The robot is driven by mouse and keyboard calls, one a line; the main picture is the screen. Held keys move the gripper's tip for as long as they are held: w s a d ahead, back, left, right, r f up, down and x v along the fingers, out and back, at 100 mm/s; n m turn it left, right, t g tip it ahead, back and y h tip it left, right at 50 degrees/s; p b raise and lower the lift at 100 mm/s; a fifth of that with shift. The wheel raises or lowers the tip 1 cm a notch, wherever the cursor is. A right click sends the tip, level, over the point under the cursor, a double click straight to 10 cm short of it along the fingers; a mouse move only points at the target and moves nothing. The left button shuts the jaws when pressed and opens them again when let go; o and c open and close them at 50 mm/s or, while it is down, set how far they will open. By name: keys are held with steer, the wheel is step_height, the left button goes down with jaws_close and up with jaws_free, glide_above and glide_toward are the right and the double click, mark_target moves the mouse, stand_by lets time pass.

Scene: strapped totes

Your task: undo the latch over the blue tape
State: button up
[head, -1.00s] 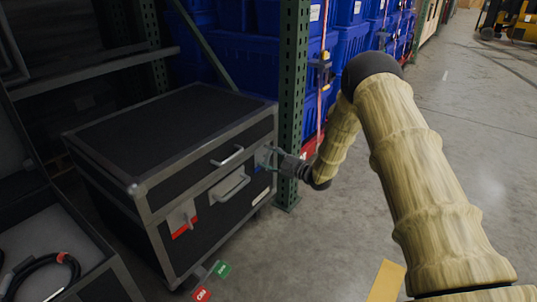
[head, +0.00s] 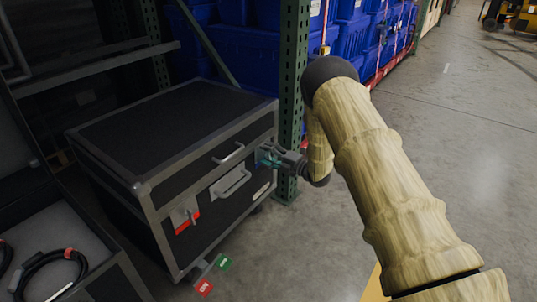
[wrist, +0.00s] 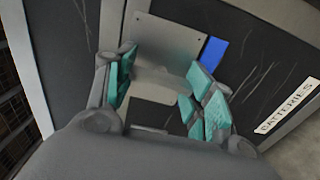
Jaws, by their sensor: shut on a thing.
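A black case (head: 165,120) with metal edges stands at left in the head view. The latch over the blue tape is on the right part of its front. In the wrist view its bare metal plate (wrist: 160,45) shows between my fingers, with the blue tape (wrist: 212,52) just right of it. My gripper (head: 265,158) is at this latch, its teal pads (wrist: 160,90) closed on the latch from both sides. The lower part of the latch is partly hidden by my fingers. Another latch (head: 184,213) sits over red tape (head: 187,222) at the front's left.
Two handles (head: 232,183) lie between the latches. A "BATTERIES" label (wrist: 287,106) is beside the blue tape. A green rack post (head: 293,80) stands close behind my gripper. An open case with cables (head: 45,270) is at lower left.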

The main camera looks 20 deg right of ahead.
steer(key=shift+a+f, duration=0.1)
steer(key=shift+a, duration=0.05)
steer(key=o, duration=1)
steer(key=shift+o, duration=0.2)
steer(key=shift+s+d, duration=0.35)
steer(key=shift+d, duration=0.05)
steer(key=v, duration=1.1)
steer(key=shift+s, duration=0.1)
